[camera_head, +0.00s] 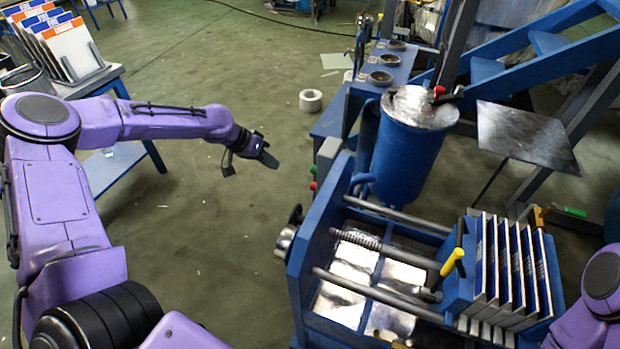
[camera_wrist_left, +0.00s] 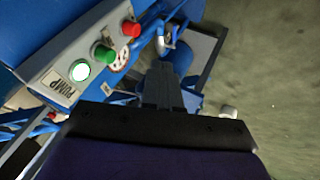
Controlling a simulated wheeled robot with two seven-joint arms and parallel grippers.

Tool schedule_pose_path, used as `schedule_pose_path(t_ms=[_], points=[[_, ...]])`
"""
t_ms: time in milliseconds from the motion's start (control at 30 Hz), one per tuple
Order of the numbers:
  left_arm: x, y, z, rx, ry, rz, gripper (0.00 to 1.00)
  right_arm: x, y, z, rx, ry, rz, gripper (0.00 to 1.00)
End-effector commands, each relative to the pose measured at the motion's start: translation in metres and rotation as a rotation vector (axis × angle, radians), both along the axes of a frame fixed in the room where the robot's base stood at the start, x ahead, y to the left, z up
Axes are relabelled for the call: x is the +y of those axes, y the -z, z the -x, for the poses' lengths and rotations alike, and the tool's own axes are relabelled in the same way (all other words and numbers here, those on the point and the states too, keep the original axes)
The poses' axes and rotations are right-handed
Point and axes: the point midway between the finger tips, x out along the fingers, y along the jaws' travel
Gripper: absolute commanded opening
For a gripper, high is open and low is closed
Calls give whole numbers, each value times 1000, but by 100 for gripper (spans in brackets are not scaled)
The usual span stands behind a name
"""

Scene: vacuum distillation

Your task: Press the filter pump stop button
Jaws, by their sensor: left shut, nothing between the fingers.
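The filter pump's control box (camera_head: 328,152) is on the left end of the blue filter press. Its red button (camera_head: 313,186) sits below a green button (camera_head: 313,169) on the side facing my left gripper. My right gripper is out of view.
A blue tank (camera_head: 409,150) stands behind the press. Several filter plates (camera_head: 512,265) sit on its rails at right. A table with a rack of panels (camera_head: 80,50) is at upper left. A tape roll (camera_head: 310,100) lies on the floor. The floor around my left gripper is clear.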

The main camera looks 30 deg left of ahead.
Motion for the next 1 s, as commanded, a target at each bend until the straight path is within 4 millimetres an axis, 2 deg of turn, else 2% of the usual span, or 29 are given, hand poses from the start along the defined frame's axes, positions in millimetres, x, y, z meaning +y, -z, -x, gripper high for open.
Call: schedule_pose_path(t_ms=[267, 467, 833, 900, 1000], points=[[0, 0, 0, -1, 1, 1, 0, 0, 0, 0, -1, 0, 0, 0], [-11, 21, -9, 4, 4, -1, 0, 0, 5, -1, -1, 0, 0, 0], [-47, 84, -41, 2, 3, 1, 0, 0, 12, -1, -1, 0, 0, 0], [-61, 76, -42, -1, 6, 1, 0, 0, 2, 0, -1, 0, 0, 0], [-75, 78, -42, -1, 4, 0, 0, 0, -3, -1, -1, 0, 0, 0]])
